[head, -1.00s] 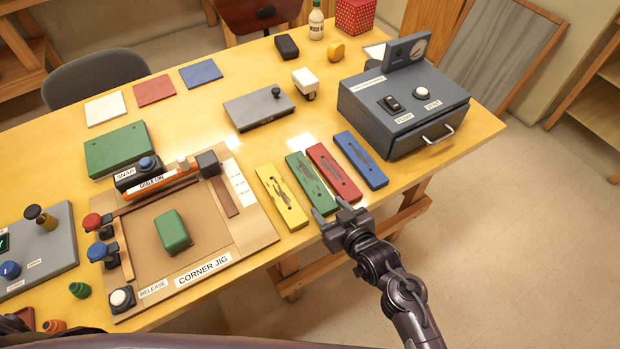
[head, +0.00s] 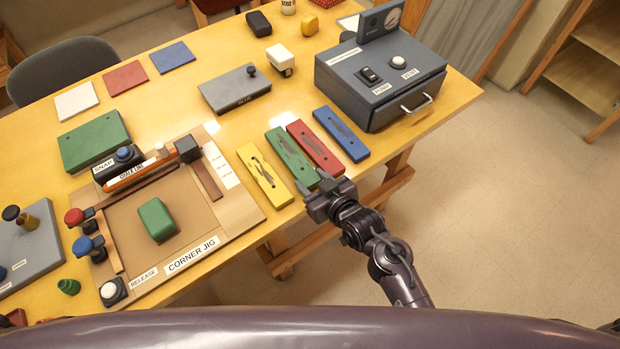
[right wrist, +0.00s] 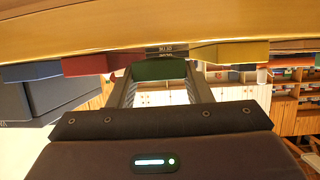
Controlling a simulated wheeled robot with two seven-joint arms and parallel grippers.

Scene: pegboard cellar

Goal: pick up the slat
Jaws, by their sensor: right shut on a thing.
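Several slats lie side by side near the table's front edge: yellow (head: 266,176), green (head: 289,156), red (head: 315,147) and blue (head: 341,134), each with dark markings. My right gripper (head: 316,186) is at the near end of the green slat. In the right wrist view the green slat's end (right wrist: 160,70) sits between the two fingers (right wrist: 160,84), which are shut on it. The red slat (right wrist: 88,64) and yellow slat (right wrist: 230,52) show on either side. I cannot tell whether the green slat is clear of the table. My left gripper is not in view.
The corner jig (head: 235,205) with a green block (head: 157,220) stands left of the slats. A grey-blue machine (head: 385,85) with a drawer handle stands to their right. A grey box (head: 234,90) is behind. The floor right of the table is clear.

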